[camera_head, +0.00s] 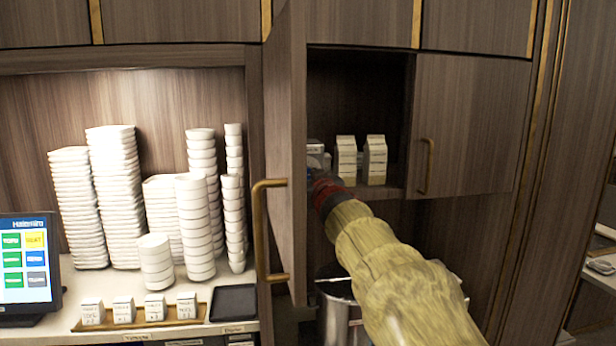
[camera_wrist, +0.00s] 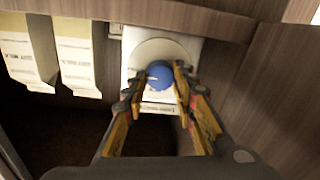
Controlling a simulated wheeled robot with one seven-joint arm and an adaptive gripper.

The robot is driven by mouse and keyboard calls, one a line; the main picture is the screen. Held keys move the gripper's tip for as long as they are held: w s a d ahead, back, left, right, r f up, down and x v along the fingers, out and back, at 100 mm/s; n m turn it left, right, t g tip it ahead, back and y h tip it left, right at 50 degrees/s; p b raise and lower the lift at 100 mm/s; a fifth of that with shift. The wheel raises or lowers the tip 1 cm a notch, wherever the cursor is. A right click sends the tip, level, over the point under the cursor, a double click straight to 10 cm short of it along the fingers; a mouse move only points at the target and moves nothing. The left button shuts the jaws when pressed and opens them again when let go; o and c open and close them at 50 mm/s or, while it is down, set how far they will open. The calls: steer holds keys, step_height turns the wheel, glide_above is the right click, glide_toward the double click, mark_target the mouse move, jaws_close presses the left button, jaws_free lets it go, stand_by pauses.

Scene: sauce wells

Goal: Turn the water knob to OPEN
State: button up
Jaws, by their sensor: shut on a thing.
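The water knob (camera_wrist: 160,75) is a round blue knob on a white panel (camera_wrist: 186,45) with a pale round plate, in the wrist view. My gripper (camera_wrist: 160,84) has a finger on each side of the knob and is shut on it. The lettering on the panel is too small to read, so I cannot tell the knob's setting. In the head view, my gripper (camera_head: 318,178) reaches into the open cabinet, and my arm hides the knob. Only the top of a pale box (camera_head: 315,147) shows beside it.
White cartons (camera_head: 346,160) stand just right of my gripper on the shelf. The open cabinet door (camera_head: 285,150) with a brass handle is close on the left. A second door (camera_head: 470,125) is on the right. Stacked white dishes (camera_head: 110,200) and a screen (camera_head: 27,262) are at left.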

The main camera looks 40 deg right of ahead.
steer(key=shift+c, duration=0.8)
steer(key=shift+w+a+f+n+g+h+b, duration=0.15)
steer(key=shift+n+b, duration=0.3)
steer(key=shift+n, duration=2.45)
steer(key=shift+s+d+r+n+g+h+b, duration=0.1)
steer(key=shift+n+b, duration=0.35)
steer(key=shift+n, duration=2.45)
steer(key=shift+w+a+f+n+g+h+b, duration=0.15)
steer(key=shift+n+b, duration=0.3)
steer(key=shift+n, duration=2.45)
steer(key=shift+r, duration=0.1)
steer(key=o, duration=1.2)
steer(key=shift+s, duration=0.1)
steer(key=shift+c, duration=0.2)
